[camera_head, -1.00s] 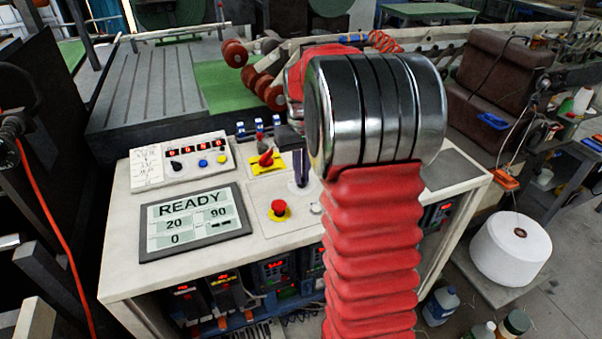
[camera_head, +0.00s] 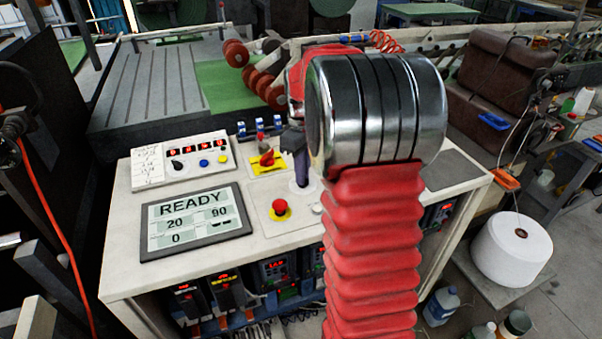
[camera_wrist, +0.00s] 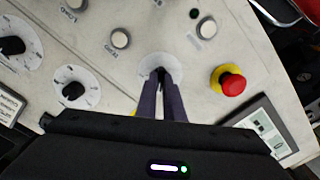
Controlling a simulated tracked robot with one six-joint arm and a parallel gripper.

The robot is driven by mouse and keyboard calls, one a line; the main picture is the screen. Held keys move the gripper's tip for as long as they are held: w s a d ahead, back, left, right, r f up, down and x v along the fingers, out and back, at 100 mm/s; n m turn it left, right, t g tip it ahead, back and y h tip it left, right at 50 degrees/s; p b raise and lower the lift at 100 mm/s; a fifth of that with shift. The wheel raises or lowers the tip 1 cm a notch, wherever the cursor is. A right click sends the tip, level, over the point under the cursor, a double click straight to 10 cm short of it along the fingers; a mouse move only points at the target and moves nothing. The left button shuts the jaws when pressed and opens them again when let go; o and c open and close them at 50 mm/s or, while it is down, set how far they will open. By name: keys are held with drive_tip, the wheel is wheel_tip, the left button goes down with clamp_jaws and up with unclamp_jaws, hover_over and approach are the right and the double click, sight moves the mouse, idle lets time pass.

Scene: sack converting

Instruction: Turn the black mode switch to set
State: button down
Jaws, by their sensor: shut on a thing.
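My gripper (camera_head: 301,182) points down at the white control desk, its dark fingers closed over a pale round dial plate. In the wrist view my gripper (camera_wrist: 161,74) has its fingertips together on a small dark knob, which I take to be the black mode switch (camera_wrist: 160,71). The fingers hide most of the switch, so its pointing direction cannot be read. Its pale dial plate (camera_wrist: 158,59) shows around the fingertips. The display (camera_head: 194,220) reads READY, with 20, 90 and 0 below.
A red mushroom button on a yellow ring (camera_head: 280,208) sits close in front of the fingers. A red switch on a yellow plate (camera_head: 267,159) is behind left. In the wrist view, two other black knobs (camera_wrist: 73,91) (camera_wrist: 12,45) stand left and white buttons (camera_wrist: 121,38) beyond.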

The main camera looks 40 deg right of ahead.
drive_tip(key=shift+n, duration=0.9)
drive_tip(key=shift+w, duration=0.1)
drive_tip(key=c, duration=1.9)
unclamp_jaws()
drive_tip(key=shift+o, duration=0.2)
drive_tip(key=shift+r, duration=0.15)
wheel_tip(320, 180, up, 14)
drive_tip(key=shift+f, duration=0.25)
